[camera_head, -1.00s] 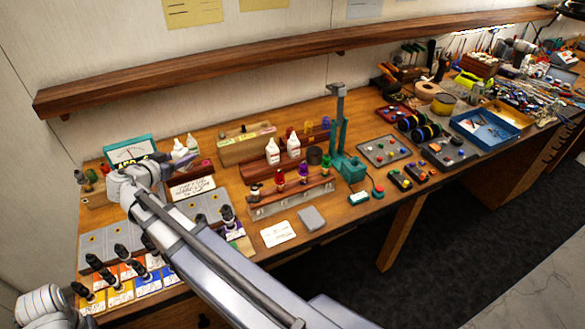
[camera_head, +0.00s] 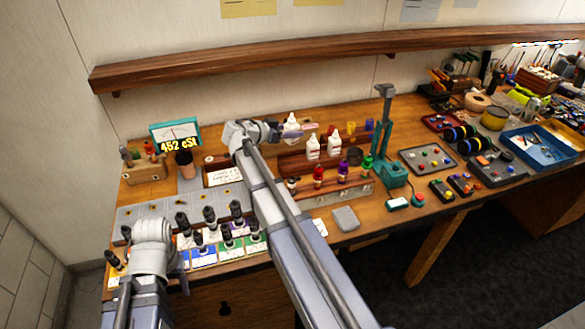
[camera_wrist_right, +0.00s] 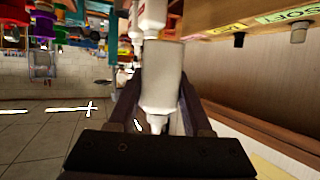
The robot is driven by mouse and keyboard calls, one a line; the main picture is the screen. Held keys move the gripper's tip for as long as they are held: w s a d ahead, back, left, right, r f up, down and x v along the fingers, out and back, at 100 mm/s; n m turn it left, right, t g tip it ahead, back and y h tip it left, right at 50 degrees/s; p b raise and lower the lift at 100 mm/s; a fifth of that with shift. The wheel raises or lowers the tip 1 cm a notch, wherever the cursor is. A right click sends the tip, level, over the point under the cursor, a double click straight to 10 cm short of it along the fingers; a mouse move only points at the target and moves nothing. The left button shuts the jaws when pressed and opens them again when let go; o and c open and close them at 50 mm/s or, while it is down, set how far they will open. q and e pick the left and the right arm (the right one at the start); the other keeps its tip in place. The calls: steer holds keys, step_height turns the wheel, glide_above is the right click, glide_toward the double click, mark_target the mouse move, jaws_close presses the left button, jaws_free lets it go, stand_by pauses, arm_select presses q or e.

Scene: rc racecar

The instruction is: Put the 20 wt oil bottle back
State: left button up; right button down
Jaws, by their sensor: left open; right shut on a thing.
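My right gripper (camera_head: 274,132) is shut on a white bottle (camera_head: 291,126), above the bench near the wall. In the right wrist view the held white bottle (camera_wrist_right: 160,80) sits between the fingers, its narrow end toward the palm. Its label is not readable. Two more white bottles (camera_head: 313,148) (camera_head: 334,146) stand in the reddish-brown wooden rack (camera_head: 291,163), just right of the held one. Part of another white bottle (camera_wrist_right: 154,14) shows beyond it in the wrist view. My left gripper (camera_head: 152,232) is open at the lower left, its fingertips mostly hidden.
A meter (camera_head: 175,134) reading 452 cSt stands at the back left, with a dark cup (camera_head: 184,160) before it. Red, purple and green bottles stand in front of the rack. A teal press (camera_head: 393,172) stands to the right. Black-capped shocks fill the front left.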

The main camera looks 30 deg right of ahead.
steer(key=shift+w+d+f, duration=0.1)
steer(key=shift+w+f, duration=0.15)
steer(key=shift+w, duration=0.2)
steer(key=shift+w+d+f, duration=0.1)
steer(key=shift+w+f, duration=0.1)
steer(key=shift+w, duration=0.25)
steer(key=shift+s, duration=0.15)
steer(key=shift+f+b, duration=0.4)
steer(key=shift+b, duration=0.15)
step_height(320, 180, down, 9)
steer(key=b, duration=0.9)
steer(key=shift+a+f, duration=0.1)
steer(key=shift+c, duration=1.7)
jaws_free()
